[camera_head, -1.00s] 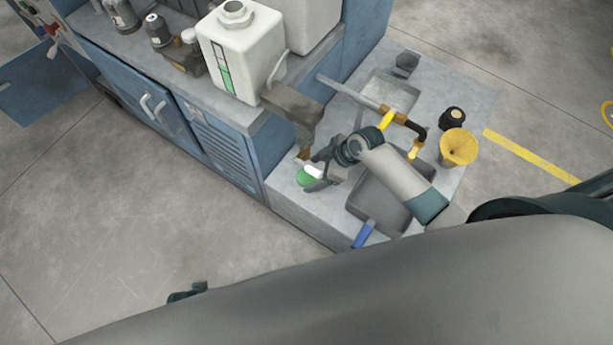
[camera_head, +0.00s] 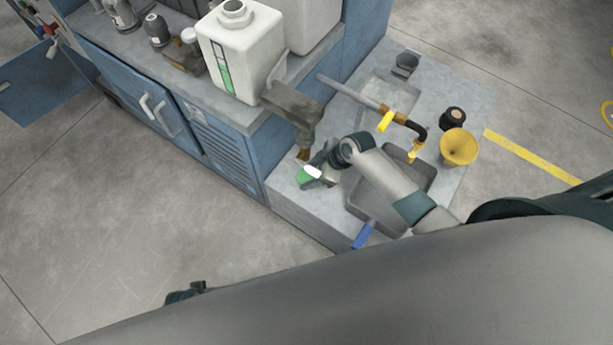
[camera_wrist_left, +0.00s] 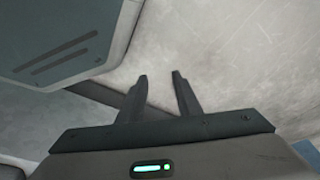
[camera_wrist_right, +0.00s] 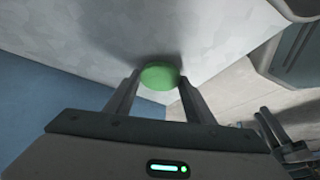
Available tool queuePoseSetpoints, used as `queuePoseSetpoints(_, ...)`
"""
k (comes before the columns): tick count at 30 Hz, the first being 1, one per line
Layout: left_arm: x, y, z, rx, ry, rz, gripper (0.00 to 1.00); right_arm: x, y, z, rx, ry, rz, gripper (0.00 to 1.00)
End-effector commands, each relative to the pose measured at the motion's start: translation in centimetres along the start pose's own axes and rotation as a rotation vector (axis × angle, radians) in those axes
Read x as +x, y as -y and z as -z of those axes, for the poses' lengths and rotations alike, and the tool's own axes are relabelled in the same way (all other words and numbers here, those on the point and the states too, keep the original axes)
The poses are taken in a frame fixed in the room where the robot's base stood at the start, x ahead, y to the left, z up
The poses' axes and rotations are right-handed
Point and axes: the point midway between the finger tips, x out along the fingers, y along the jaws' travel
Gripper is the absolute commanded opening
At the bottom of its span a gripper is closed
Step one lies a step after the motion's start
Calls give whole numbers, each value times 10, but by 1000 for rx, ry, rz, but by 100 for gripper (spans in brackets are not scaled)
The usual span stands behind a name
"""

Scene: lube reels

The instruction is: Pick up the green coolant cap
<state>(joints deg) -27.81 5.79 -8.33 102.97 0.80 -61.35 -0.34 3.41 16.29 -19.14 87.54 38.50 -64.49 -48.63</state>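The green coolant cap (camera_head: 306,175) is a small round disc on the grey ledge, near its front left edge. In the right wrist view the cap (camera_wrist_right: 160,76) shows between and just beyond my right fingertips. My right gripper (camera_wrist_right: 160,80) is open, its fingers on either side of the cap with little gap; I cannot tell if they touch it. In the head view my right gripper (camera_head: 316,174) partly covers the cap. My left gripper (camera_wrist_left: 159,74) is open and empty above the bare floor, away from the cap.
A pipe with a yellow handle (camera_head: 386,121) crosses the ledge behind my right arm. A gold funnel (camera_head: 459,147) and a black-topped container (camera_head: 452,118) stand at the right. A white tank (camera_head: 243,60) sits on the blue cabinet. A blue handle (camera_head: 363,235) is at the front.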

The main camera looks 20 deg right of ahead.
Motion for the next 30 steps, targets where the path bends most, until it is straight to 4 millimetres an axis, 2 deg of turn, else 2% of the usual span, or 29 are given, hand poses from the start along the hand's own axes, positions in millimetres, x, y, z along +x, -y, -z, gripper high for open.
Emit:
queuePoseSetpoints(10, -1, 0, 4, 0, -6, 0, 31, -1, 0, 1, 0, -1, 0, 24)
queuePoseSetpoints(17, -1, 0, 5, 0, -13, 0, 31, -14, -1, 9, -2, -2, -1, 24)
queuePoseSetpoints(19, 3, 0, 6, -1, -12, 0, 31, -13, 1, 4, -4, -19, -6, 24)
queuePoseSetpoints(30, -42, -1, 18, -1, -18, 3, 31, -15, 3, -2, -41, -198, -71, 24)
